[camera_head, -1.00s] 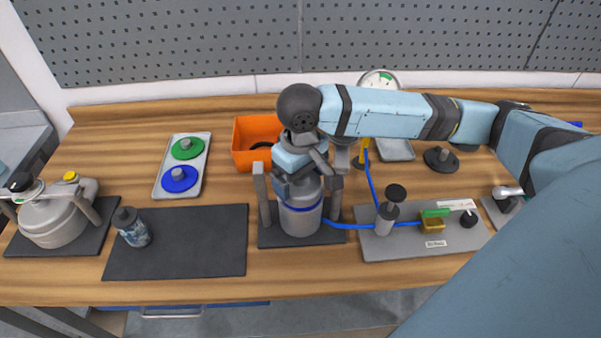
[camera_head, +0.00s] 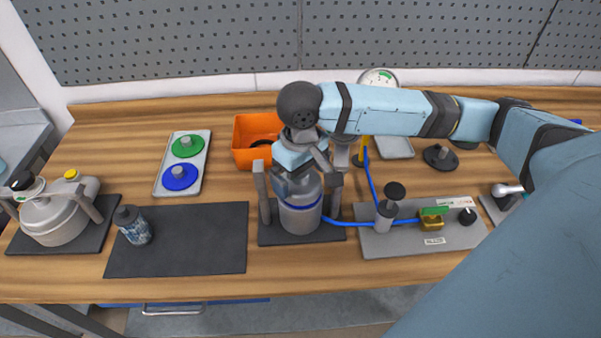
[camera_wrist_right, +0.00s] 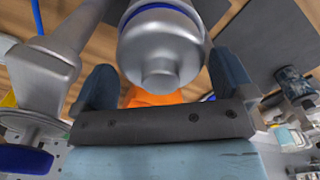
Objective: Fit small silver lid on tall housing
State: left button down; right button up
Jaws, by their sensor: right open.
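The tall housing (camera_head: 300,218) is a silver cylinder with a blue band, upright between two grey posts on a dark base. My right gripper (camera_head: 297,181) is right over its top and hides much of it in the head view. In the right wrist view the small silver lid (camera_wrist_right: 160,55), round with a short central knob, appears on the end of the housing (camera_wrist_right: 152,12); I cannot tell whether it is fully seated. The open fingers of the right gripper (camera_wrist_right: 162,68) are on either side of the knob, with gaps visible. My left gripper is not in view.
An orange bin (camera_head: 243,156) stands behind the housing. A grey plate (camera_head: 374,240) with a blue hose and valve is at its right. A tray (camera_head: 186,150) with green and blue lids and a dark mat (camera_head: 195,240) are at the left.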

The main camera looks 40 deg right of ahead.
notch_tip(320, 180, up, 14)
jog(key=p, duration=0.1)
jog(key=shift+f, duration=0.15)
jog(key=shift+f, duration=0.1)
dwell(0.5)
